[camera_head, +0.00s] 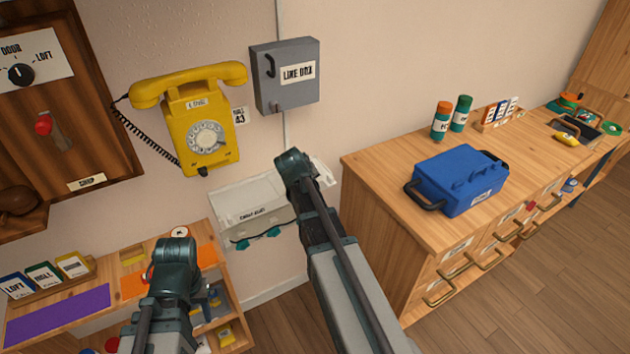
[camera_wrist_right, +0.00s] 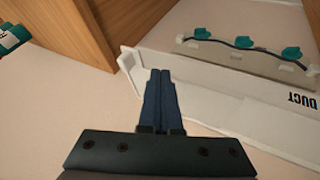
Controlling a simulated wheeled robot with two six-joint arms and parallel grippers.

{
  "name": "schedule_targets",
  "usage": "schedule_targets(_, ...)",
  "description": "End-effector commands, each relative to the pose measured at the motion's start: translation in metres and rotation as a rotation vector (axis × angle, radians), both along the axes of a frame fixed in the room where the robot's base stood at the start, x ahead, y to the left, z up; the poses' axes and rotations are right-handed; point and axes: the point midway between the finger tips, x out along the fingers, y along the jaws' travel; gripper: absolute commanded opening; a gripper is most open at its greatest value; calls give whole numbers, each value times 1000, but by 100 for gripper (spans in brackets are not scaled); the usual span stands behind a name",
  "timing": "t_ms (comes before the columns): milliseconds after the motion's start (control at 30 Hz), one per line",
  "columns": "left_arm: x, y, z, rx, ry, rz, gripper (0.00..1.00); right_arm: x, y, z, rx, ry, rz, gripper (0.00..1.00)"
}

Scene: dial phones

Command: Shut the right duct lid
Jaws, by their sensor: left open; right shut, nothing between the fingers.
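The pale duct (camera_head: 232,203) is on the wall below the yellow phone, with teal clips (camera_head: 258,238) at its lower edge. A whitish flap (camera_head: 326,173) shows at its right end, partly behind my right arm. In the right wrist view a white panel lettered DUCT (camera_wrist_right: 255,110) lies in front of a dark cable with several teal clips (camera_wrist_right: 243,43). My right gripper (camera_wrist_right: 160,72) is shut and empty, its tips close to the panel's left end; I cannot tell if they touch. My left gripper (camera_head: 206,296) is open over the low shelf, mostly hidden by its arm.
The yellow phone (camera_head: 204,128) and grey line box (camera_head: 285,75) hang above the duct. A wooden cabinet (camera_head: 372,225) with a blue toolbox (camera_head: 455,178) stands to the right. The low shelf at left holds a card rack (camera_head: 48,276) and a purple mat (camera_head: 60,315).

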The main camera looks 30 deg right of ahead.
Motion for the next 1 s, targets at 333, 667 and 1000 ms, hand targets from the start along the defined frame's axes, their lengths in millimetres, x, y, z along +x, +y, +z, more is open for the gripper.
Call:
schedule_targets(333, 0, 0, 47, 0, 0, 0, 48, -21, 24, 47, 1, 1, 1, 0)
schedule_targets(667, 0, 0, 72, 0, 0, 0, 48, -34, 40, 71, 1, 0, 0, 0)
schedule_targets(1000, 0, 0, 73, 0, 0, 0, 48, -36, 42, 73, 1, 0, -1, 0)
